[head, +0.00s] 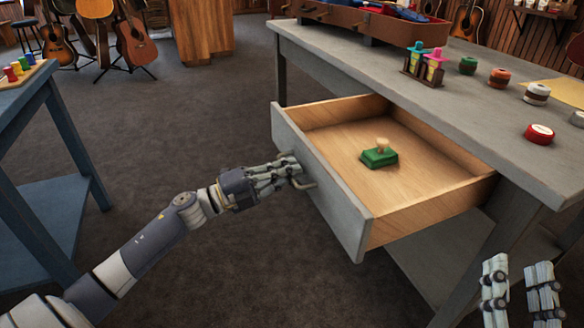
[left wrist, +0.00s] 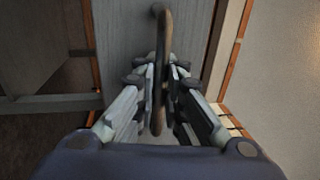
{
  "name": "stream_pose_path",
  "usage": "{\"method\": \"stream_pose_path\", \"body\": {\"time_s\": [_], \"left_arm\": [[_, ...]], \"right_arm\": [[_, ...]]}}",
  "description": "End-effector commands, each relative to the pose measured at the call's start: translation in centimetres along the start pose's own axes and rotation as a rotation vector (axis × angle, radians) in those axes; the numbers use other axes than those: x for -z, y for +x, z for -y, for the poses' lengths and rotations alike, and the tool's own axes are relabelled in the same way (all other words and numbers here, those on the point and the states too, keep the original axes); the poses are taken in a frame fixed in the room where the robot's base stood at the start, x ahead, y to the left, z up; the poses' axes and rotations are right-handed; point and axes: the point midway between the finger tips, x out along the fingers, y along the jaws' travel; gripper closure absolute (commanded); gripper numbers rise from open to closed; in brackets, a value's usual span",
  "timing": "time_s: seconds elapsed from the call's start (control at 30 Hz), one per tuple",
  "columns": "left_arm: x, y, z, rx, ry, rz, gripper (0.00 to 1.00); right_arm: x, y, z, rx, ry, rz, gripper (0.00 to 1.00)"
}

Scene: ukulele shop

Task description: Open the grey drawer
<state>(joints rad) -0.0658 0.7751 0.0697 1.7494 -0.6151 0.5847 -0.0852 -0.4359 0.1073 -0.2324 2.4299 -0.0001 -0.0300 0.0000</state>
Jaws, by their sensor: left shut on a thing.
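The grey drawer (head: 345,186) is pulled out of the grey table in the head view, and its wooden inside shows. My left gripper (head: 290,171) is shut on the drawer's handle (head: 304,184) at the middle of the front panel. In the left wrist view the fingers (left wrist: 160,88) close on both sides of the curved handle (left wrist: 162,40), with the grey front panel (left wrist: 120,40) behind. A green block with a small light-coloured knob (head: 379,157) lies inside the drawer. My right gripper (head: 520,285) is open and empty at the lower right, apart from the table.
The grey table (head: 440,100) carries a brown case (head: 365,25), a small stand with coloured items (head: 425,65) and several round tins. A blue table (head: 50,180) stands at the left. The dark floor between the tables is clear.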

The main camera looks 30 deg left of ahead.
Motion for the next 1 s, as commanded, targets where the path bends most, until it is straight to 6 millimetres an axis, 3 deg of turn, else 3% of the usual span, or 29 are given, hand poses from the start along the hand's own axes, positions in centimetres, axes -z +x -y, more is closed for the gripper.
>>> {"method": "stream_pose_path", "body": {"time_s": [0.3, 0.4, 0.43, 0.77, 1.0], "left_arm": [[0.1, -0.1, -0.3, -0.004, -0.002, -0.003, 1.00], [0.1, -0.1, -0.3, -0.004, -0.002, -0.002, 0.73], [0.1, -0.1, -0.3, -0.004, -0.002, -0.002, 0.71], [0.0, -0.1, -0.1, -0.002, -0.001, -0.001, 0.71], [0.0, -2.5, -0.3, -0.005, -0.002, 0.001, 0.71]], "right_arm": [[-0.1, 0.0, 0.0, 0.000, 0.000, 0.002, 0.60], [-0.1, 0.0, 0.0, 0.000, 0.000, 0.002, 0.60], [-0.1, 0.0, 0.0, 0.000, 0.000, 0.002, 0.60], [0.0, 0.0, 0.0, 0.001, 0.000, 0.000, 0.60], [0.0, 0.0, 0.0, 0.001, 0.000, 0.001, 0.60]]}}
